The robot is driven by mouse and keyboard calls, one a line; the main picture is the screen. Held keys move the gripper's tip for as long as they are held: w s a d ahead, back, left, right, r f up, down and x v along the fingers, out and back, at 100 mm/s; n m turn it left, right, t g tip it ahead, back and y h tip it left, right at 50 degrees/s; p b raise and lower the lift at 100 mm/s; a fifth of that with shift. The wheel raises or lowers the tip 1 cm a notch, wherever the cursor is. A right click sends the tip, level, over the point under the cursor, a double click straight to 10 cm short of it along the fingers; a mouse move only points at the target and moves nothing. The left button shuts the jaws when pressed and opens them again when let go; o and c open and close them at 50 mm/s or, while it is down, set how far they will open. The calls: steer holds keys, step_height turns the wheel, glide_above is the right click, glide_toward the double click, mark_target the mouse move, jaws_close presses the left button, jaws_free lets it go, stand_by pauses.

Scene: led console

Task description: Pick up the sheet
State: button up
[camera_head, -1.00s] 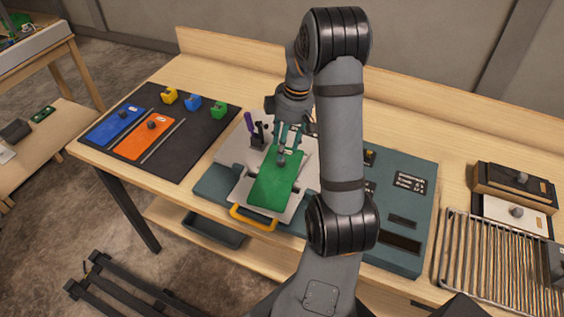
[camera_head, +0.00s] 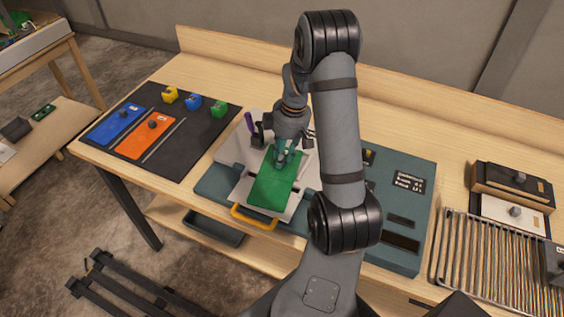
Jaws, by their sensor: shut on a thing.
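A green sheet (camera_head: 274,186) lies on the light grey tray of the console (camera_head: 213,190), left of my arm, with a yellow handle (camera_head: 252,217) at the tray's front. A dark knob stood on the sheet's upper part; my gripper's fingers now cover it. My gripper (camera_head: 284,158) points down and is shut on the green sheet at this knob. The sheet looks flat on the tray; I cannot tell whether it is lifted at all.
A black mat (camera_head: 205,135) at the left holds a blue sheet (camera_head: 115,124), an orange sheet (camera_head: 145,140) and yellow, blue and green blocks. A metal rack (camera_head: 490,262) and sheets on blocks (camera_head: 513,190) stand at the right.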

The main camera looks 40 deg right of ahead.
jaws_close()
stand_by(0.3)
steer(key=shift+r, duration=0.1)
